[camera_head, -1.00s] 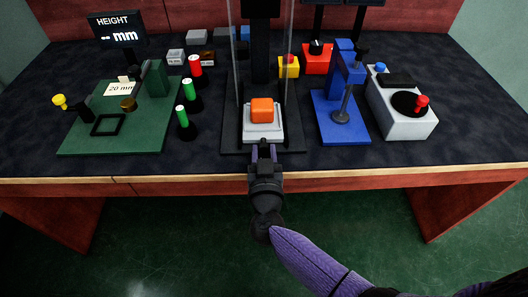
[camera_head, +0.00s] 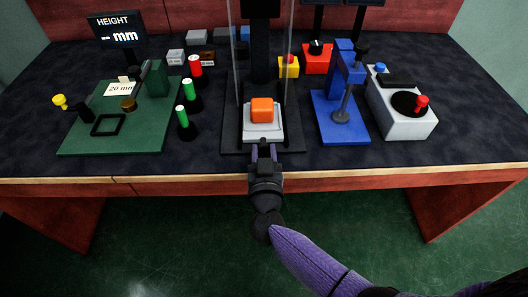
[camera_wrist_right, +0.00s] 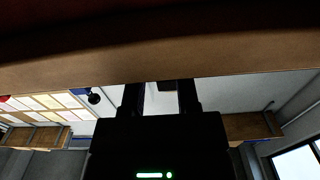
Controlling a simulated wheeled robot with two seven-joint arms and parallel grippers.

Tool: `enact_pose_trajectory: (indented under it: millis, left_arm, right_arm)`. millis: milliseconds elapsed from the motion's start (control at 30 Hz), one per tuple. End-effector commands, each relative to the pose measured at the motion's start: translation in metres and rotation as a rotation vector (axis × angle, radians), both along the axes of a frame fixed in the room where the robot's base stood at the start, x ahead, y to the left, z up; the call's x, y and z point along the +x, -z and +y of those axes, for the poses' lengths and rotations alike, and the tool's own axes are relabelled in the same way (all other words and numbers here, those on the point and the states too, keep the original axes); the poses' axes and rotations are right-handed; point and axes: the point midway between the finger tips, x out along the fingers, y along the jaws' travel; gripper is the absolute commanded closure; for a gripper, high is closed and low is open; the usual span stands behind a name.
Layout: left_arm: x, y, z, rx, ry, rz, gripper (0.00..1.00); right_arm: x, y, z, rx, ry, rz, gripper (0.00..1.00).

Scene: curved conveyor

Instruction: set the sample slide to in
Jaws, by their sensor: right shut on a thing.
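The sample slide looks to be the pale grey plate (camera_head: 263,135) low on the black stand in the middle of the table. An orange block (camera_head: 262,110) rests on it. My right gripper (camera_head: 264,151) is at the front edge of the stand, pointing away from me, and is shut on the front end of the slide. The gripped part is mostly hidden by the fingers. In the right wrist view the two dark fingers (camera_wrist_right: 161,98) reach up under the brown table edge, and what they hold cannot be made out. My left gripper is not in view.
Thin clear uprights rise on both sides of the slide. A blue stand (camera_head: 340,118) and a grey box with a red knob (camera_head: 403,121) stand to the right. Green-topped posts (camera_head: 188,118) and a green base (camera_head: 90,140) are on the left. The table's front edge (camera_head: 400,175) runs below my gripper.

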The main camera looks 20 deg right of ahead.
Motion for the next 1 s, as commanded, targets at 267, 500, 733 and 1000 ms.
enact_pose_trajectory:
  millis: [267, 500, 733, 1000]
  left_arm:
    - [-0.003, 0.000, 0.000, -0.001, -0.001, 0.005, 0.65]
    - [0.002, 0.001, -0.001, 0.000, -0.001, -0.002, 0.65]
    - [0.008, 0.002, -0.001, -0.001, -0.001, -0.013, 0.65]
    - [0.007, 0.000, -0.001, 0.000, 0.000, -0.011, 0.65]
  right_arm:
    - [0.032, 0.001, -0.009, 0.000, -0.001, 0.004, 1.00]
    - [0.033, 0.001, -0.009, 0.002, -0.002, 0.004, 1.00]
    - [0.033, 0.001, -0.009, 0.001, -0.001, 0.003, 0.25]
    - [0.031, 0.000, -0.009, 0.001, -0.001, 0.002, 0.25]
